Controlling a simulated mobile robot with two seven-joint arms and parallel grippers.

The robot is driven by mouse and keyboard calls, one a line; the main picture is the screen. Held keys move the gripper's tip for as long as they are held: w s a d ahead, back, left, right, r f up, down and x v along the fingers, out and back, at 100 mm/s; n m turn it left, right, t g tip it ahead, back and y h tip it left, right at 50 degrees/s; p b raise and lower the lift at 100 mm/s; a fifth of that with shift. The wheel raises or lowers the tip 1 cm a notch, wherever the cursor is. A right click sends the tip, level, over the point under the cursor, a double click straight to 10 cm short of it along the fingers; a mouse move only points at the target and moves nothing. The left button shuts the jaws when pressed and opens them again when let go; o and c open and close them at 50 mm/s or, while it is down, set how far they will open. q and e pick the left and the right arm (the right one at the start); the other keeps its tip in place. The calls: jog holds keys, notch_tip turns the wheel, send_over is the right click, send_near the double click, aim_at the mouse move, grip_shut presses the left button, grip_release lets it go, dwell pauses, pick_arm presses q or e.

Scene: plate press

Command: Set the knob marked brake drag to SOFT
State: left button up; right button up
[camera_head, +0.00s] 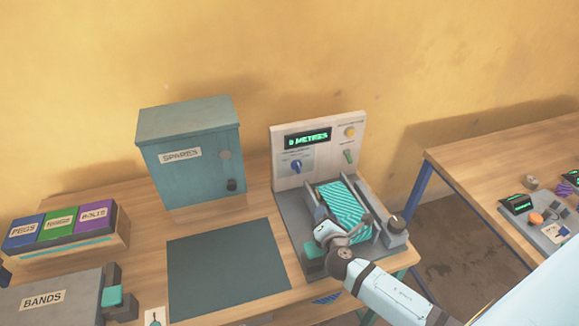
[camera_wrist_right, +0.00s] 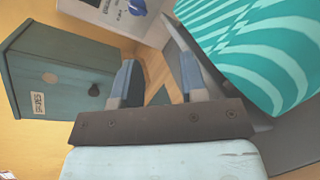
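A white upright panel (camera_head: 292,181) stands at the back of the grey press (camera_head: 292,238). A blue knob (camera_head: 297,166) sits on the panel's lower left; its marking is too small to read. The knob also shows at the top edge of the right wrist view (camera_wrist_right: 139,7). A dark knob with a pale top (camera_head: 397,222) sits at the press's right side, its marking not readable. My right gripper (camera_head: 321,215) is over the press, in front of and below the blue knob and apart from it. Its fingers (camera_wrist_right: 158,80) are spread with nothing between them. My left gripper is out of view.
A teal-striped block (camera_head: 345,205) lies on the press beside my right gripper. A SPARES cabinet (camera_head: 190,180) stands left. A dark mat (camera_head: 225,270) is clear.

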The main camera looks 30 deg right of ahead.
aim_at(299, 166)
jog(key=w+d+n+t+y, duration=0.1)
jog(key=w+n, duration=0.2)
jog(key=w, duration=0.4)
jog(key=w+d+n+t, duration=0.1)
jog(key=w+d+n, duration=0.1)
jog(key=w+n, duration=0.2)
jog(key=w+d+n+t+y, duration=0.1)
jog(key=w+n, duration=0.3)
jog(key=w, duration=0.5)
jog(key=shift+w+d+r+y+p, duration=0.1)
jog(key=shift+w+d+y+p, duration=0.1)
jog(key=shift+w+y+p, duration=0.15)
grip_shut()
